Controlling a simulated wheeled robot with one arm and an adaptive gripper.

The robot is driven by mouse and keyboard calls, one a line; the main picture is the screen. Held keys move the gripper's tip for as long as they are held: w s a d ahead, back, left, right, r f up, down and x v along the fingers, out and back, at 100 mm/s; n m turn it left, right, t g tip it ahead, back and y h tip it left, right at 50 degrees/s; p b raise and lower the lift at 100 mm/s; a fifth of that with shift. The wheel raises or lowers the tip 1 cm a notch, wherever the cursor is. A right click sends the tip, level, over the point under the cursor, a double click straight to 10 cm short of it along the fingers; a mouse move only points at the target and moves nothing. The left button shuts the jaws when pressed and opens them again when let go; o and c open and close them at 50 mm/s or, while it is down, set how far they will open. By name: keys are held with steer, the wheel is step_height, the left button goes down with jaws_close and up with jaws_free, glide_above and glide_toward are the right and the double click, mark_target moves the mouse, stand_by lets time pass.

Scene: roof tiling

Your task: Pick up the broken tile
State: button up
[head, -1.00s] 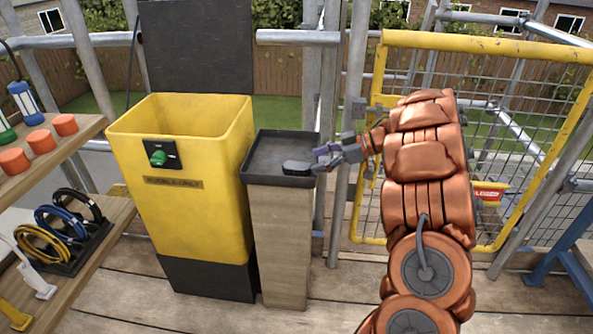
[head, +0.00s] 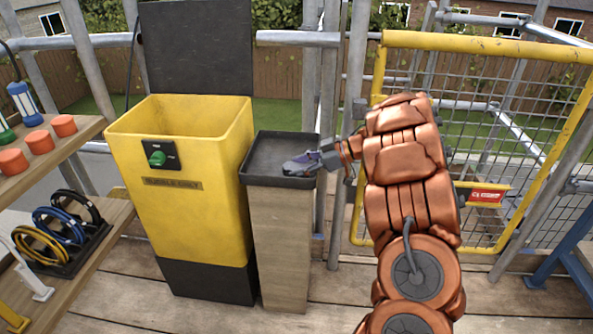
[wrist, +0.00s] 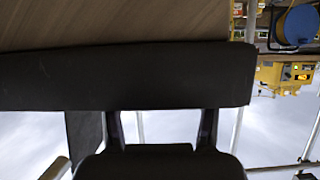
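The broken tile, a small dark grey piece, lies at the front right of the black tray (head: 262,152) on a wooden pedestal. My gripper now covers most or all of it in the head view. My gripper (head: 297,165) reaches into the tray from the right, low over the tile's spot. In the wrist view its two dark fingers (wrist: 161,128) stand apart, with no clear object held between them. The tray's dark side (wrist: 130,78) spans that view beyond the fingers. Contact with the tile cannot be made out.
A yellow bin (head: 190,205) with a green button stands left of the wooden pedestal (head: 280,245). Scaffold poles rise close behind the tray. A yellow mesh gate (head: 480,42) is behind my arm. Shelves with orange pieces (head: 40,140) and cable coils (head: 60,225) are at left.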

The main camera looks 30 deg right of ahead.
steer(key=c, duration=1)
